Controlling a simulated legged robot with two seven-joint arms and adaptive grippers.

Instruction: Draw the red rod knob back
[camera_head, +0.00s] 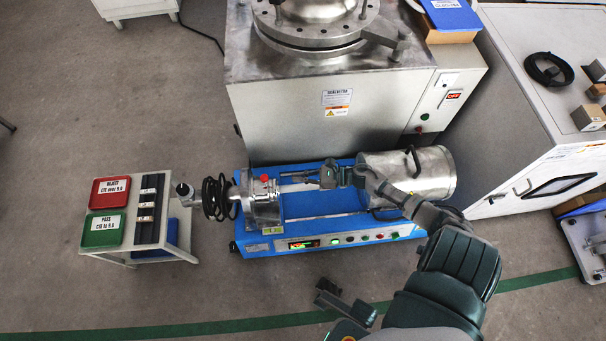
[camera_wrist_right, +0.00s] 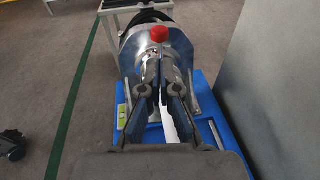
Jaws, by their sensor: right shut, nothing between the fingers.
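The red rod knob (camera_head: 264,178) sits on top of the round metal end housing at the left of the blue tube furnace unit (camera_head: 326,219). In the right wrist view the red knob (camera_wrist_right: 158,33) shows just beyond my fingertips. My right gripper (camera_head: 318,176) is shut and empty, to the right of the knob and apart from it in the head view. It also shows in the right wrist view (camera_wrist_right: 163,75), with a pale rod (camera_wrist_right: 178,128) below its fingers. My left gripper (camera_head: 345,301) is at the bottom of the head view; its jaw state is unclear.
A metal cylinder (camera_head: 438,173) lies at the unit's right end, beside my right arm. A large steel machine (camera_head: 290,110) stands behind. A small table with red (camera_head: 110,191) and green (camera_head: 102,230) trays stands left. The floor in front is clear.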

